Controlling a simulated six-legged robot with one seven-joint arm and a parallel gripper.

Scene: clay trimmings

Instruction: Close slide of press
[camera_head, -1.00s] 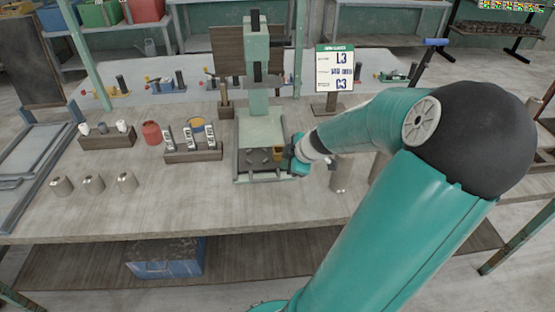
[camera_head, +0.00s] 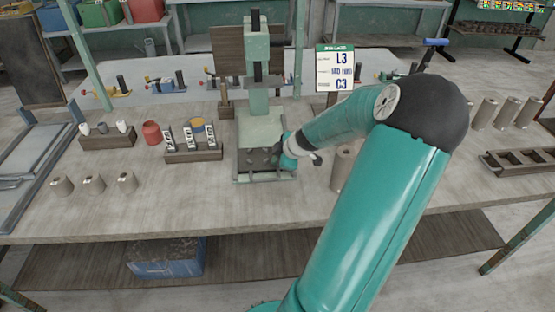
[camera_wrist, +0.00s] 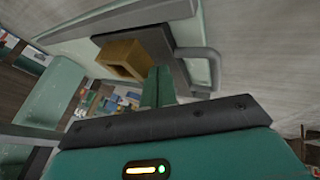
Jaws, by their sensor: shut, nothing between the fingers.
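The press (camera_head: 257,48) is a pale green column and base standing at the middle of the bench. Its slide, a dark plate (camera_head: 247,168), lies at the front of the base with small grey lumps on it. My gripper (camera_head: 277,152) is at the right part of the slide. In the wrist view, my gripper's fingers (camera_wrist: 158,88) are together and empty, beside a hollow tan block (camera_wrist: 123,60) on the dark plate. A grey bar handle (camera_wrist: 207,62) shows at the plate's edge. I cannot tell whether the fingers touch anything.
A sign (camera_head: 341,70) stands right of the press. Left of it are a wooden rack (camera_head: 193,156) with labelled pieces, a red jar (camera_head: 152,133) and several metal cylinders (camera_head: 94,184). A tan cylinder (camera_head: 344,166) stands close to my forearm. The front of the bench is clear.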

